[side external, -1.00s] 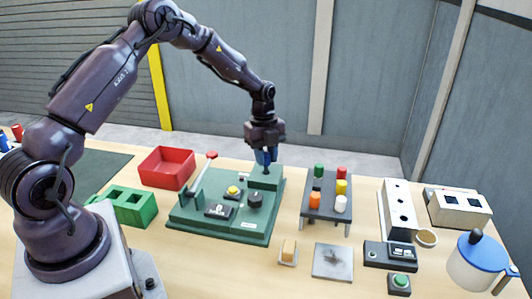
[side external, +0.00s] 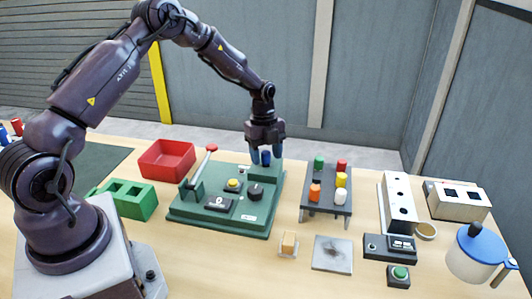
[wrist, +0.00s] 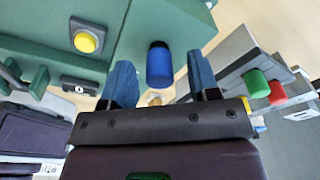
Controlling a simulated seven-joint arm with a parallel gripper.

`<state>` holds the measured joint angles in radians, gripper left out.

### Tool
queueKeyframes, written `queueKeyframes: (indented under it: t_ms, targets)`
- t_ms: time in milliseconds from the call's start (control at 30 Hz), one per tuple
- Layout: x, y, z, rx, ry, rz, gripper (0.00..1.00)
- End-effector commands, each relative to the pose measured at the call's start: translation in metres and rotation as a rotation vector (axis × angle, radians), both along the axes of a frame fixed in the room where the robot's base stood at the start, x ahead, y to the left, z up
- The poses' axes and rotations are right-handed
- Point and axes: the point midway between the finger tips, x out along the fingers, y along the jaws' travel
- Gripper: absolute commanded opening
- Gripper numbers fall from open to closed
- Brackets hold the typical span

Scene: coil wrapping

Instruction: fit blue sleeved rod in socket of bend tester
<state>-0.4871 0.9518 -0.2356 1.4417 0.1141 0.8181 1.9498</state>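The blue sleeved rod (side external: 266,158) stands upright in the raised block (side external: 262,173) at the back right of the green bend tester (side external: 188,214). In the wrist view its blue sleeve with a dark end (wrist: 159,65) shows beside the tester's green body. The socket itself is hidden by the rod. My gripper (side external: 266,152) is directly above the block, with its blue fingers open on either side of the rod. In the wrist view a gap shows between the rod and each finger.
The tester carries a red-knobbed lever (side external: 203,165), a yellow button (side external: 233,184) and a black knob (side external: 255,191). A grey rack (side external: 326,202) with several coloured cylinders stands to the right. A red bin (side external: 167,160) and green block (side external: 130,198) are left.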

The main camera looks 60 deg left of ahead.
Motion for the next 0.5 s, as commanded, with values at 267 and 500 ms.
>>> queueKeyframes:
  t_ms: [267, 500]
  targets:
    - [0.001, 0.002, 0.012, 0.001, -0.002, 0.0, 0.55]
    - [0.001, 0.008, 0.061, 0.002, -0.005, 0.002, 0.55]
